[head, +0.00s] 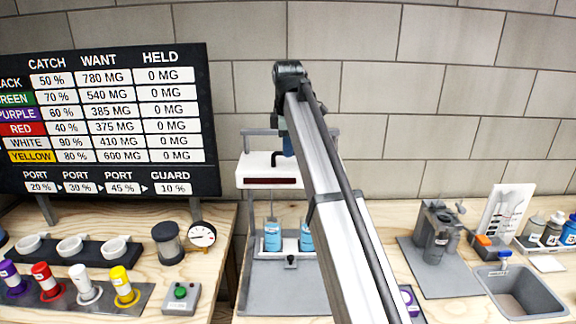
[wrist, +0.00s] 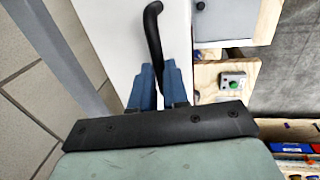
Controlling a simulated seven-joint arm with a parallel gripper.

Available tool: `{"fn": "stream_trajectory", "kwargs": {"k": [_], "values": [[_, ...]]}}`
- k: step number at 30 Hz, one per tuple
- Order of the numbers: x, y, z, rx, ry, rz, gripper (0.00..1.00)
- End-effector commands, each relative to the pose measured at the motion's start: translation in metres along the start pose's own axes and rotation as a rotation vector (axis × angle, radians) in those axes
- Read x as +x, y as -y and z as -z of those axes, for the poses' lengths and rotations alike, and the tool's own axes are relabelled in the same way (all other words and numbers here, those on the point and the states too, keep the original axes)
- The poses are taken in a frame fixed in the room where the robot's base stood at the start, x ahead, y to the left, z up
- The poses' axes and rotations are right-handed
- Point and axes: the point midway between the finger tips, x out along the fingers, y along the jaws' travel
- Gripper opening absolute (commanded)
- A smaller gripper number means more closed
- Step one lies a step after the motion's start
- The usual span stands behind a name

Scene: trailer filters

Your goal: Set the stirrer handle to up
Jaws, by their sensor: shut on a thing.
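The stirrer (head: 262,172) stands in the middle of the bench against the wall, a white head on a grey frame. Two jars with blue labels, one of them the left jar (head: 272,236), stand below its head. Its handle (wrist: 152,30) is a black curved rod against the white body in the wrist view. My gripper (wrist: 158,75) has its blue fingers shut on the handle's lower part in that view. In the head view my gripper (head: 287,146) is at the stirrer head, and my arm hides the right side of the stirrer.
A black board (head: 105,120) with figures stands at left. Coloured vials, a gauge (head: 202,235) and a green-button box (head: 180,297) are on the left bench. At right are a grey clamp device (head: 437,232), a sink (head: 522,290) and several bottles. The wall behind is bare.

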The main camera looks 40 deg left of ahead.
Motion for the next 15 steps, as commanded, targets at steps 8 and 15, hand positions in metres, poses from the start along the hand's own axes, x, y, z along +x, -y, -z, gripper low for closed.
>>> {"fn": "stream_trajectory", "kwargs": {"k": [8,15], "values": [[-0.026,-0.006,0.000,0.000,-0.001,-0.004,0.00],[-0.027,-0.007,0.000,0.000,-0.001,-0.008,0.00]]}}
